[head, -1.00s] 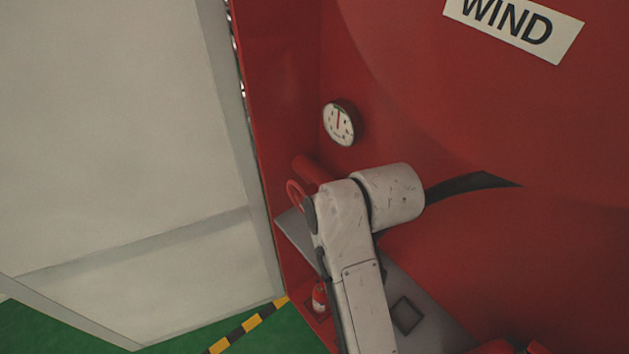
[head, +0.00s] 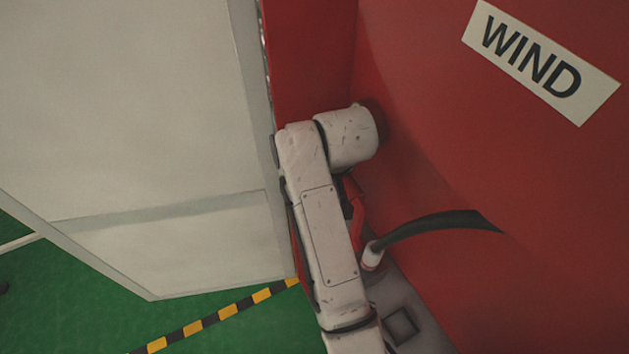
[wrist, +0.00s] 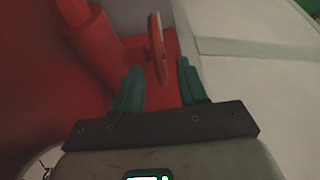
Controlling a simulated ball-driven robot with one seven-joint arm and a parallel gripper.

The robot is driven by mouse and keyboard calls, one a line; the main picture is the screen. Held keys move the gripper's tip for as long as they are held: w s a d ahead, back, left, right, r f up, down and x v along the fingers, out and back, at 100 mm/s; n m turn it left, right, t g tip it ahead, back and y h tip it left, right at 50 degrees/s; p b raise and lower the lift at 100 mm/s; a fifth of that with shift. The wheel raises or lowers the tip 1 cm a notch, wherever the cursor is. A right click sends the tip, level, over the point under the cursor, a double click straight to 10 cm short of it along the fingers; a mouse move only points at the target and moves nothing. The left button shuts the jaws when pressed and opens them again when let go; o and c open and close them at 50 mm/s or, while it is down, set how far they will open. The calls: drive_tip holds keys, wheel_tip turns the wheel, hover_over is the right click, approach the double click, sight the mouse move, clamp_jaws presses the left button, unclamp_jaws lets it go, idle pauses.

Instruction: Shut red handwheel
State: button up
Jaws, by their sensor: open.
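The red handwheel (wrist: 156,45) shows nearly edge-on in the wrist view, on a stem beside a thick red pipe (wrist: 88,45). My gripper (wrist: 160,66) has two teal fingers spread apart with nothing held. The lower part of the wheel's rim appears between the two fingertips in the picture; whether it touches either finger I cannot tell. In the head view my arm hides the handwheel and my gripper.
A pale panel (head: 130,110) stands close on the left. A red wall with a WIND sign (head: 540,62) is on the right. A black hose (head: 440,222) curves from a grey ledge (head: 405,300). Green floor (head: 100,325) with a yellow-black stripe lies below.

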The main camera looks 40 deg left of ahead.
drive_tip(key=shift+x, duration=1.85)
clamp_jaws()
